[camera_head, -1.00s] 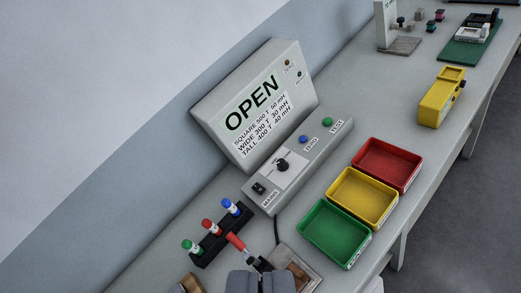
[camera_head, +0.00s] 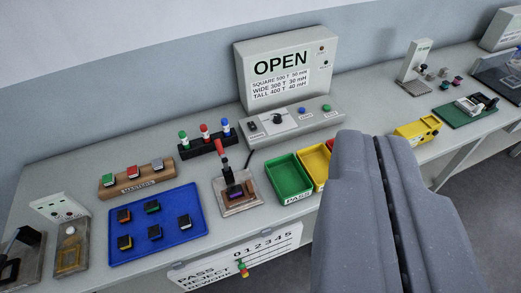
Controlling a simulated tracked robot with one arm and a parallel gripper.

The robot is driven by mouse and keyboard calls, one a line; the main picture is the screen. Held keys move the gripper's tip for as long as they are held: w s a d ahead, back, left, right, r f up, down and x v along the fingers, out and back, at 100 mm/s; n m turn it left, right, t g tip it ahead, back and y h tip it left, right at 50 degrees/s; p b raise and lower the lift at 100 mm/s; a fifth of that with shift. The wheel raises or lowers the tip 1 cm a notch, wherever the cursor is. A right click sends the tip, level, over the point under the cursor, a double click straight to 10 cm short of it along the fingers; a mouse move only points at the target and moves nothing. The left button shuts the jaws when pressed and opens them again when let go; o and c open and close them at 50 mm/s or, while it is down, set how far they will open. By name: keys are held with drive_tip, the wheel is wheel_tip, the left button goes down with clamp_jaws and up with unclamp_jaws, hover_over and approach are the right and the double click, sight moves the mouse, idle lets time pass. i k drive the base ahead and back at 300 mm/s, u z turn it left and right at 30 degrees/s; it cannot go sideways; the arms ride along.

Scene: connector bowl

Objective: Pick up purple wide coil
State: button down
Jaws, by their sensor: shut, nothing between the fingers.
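My gripper (camera_head: 373,148) fills the lower right of the view. Its two grey fingers are shut with nothing between them, and they cover part of the red tray and the bench. A small purple-looking part (camera_head: 235,194) sits in the clamp fixture (camera_head: 238,208) with the red handle, left of my gripper. Its shape is too small to tell. Another small purplish-red piece (camera_head: 457,82) lies far off at the upper right, near a green one.
An OPEN-display tester (camera_head: 287,70) stands at the back. Green (camera_head: 289,178) and yellow (camera_head: 314,160) trays lie at its front, partly behind my gripper. A masters block (camera_head: 136,187) and marker rack (camera_head: 208,146) are left. A PASS/REJECT/REWORK board (camera_head: 235,262) hangs at the front edge.

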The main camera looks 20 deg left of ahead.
sight(234, 191)
drive_tip(key=u, duration=2.15)
drive_tip(key=k, duration=0.7)
drive_tip(key=z, duration=0.55)
drive_tip(key=i, duration=1)
